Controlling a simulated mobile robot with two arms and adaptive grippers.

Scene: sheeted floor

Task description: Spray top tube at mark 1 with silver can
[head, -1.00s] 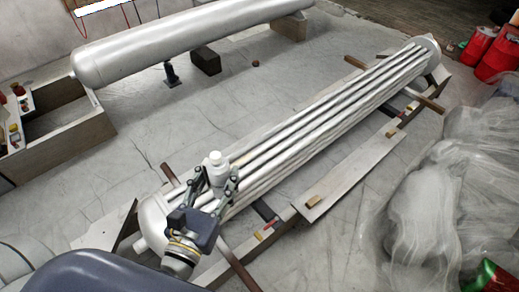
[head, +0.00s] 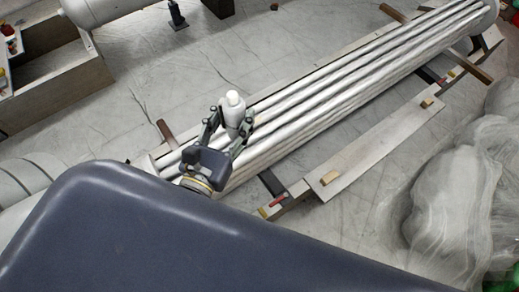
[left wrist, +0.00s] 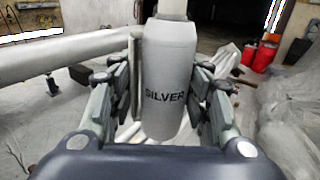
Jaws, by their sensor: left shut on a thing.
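My left gripper (head: 229,126) is shut on the silver can (head: 234,113), a pale grey spray can with a white top. The can is upright, and in the left wrist view (left wrist: 168,75) it reads "SILVER" between the fingers. In the head view the gripper and can are over the near-left end of the tube bundle (head: 370,78). Several long silver tubes run from there to the upper right. I cannot make out mark 1. My right gripper is not in view.
A large grey pipe (left wrist: 60,58) lies to the left in the wrist view. A wooden crate (head: 60,88) stands at the left. A plank (head: 375,150) lies right of the bundle. Clear plastic sheeting (head: 455,195) is heaped at the right. Red containers (left wrist: 264,55) stand farther back.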

